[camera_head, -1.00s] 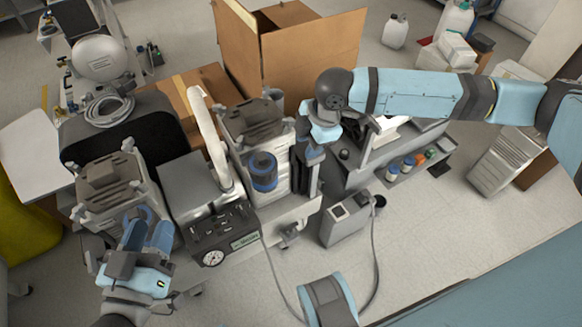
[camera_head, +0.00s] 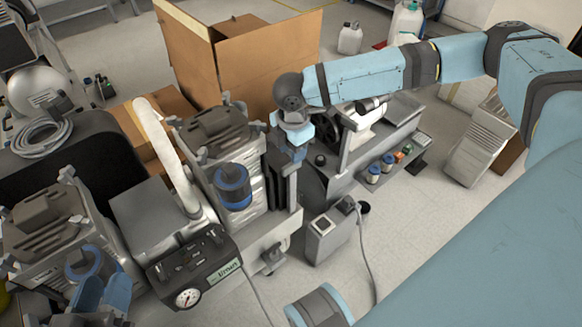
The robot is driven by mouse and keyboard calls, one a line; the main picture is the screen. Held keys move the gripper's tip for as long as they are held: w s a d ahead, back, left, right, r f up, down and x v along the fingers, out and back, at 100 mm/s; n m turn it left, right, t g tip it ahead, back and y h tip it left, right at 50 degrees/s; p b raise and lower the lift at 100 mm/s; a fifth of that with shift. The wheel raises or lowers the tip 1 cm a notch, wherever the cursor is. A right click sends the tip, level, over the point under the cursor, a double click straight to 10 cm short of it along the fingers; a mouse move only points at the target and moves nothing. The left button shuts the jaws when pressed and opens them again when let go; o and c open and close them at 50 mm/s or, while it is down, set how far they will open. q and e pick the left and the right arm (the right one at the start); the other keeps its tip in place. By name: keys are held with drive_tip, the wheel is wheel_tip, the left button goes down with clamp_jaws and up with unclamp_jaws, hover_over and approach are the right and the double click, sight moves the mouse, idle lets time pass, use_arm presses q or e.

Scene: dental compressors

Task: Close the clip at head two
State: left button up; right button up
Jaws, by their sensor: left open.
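Two compressor heads show, one at the left (camera_head: 42,222) and one in the middle (camera_head: 213,130). I cannot tell which is head two. Each has a dark cylinder with blue bands, the middle one (camera_head: 232,187) in clear view and the left one (camera_head: 92,262) partly behind my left gripper. My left gripper (camera_head: 103,292) is open at the lower left, just in front of the left cylinder. My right gripper (camera_head: 282,188) points down close beside the right side of the middle unit; its jaws are too dark to read.
A control box with a gauge (camera_head: 200,270) stands between and in front of the heads. A grey box with a hose (camera_head: 330,232) stands on the floor. An open cardboard box (camera_head: 250,65) is behind.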

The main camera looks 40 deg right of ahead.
sight(291, 167)
drive_tip(key=shift+f+b, duration=0.8)
drive_tip(key=shift+f, duration=1.6)
clamp_jaws()
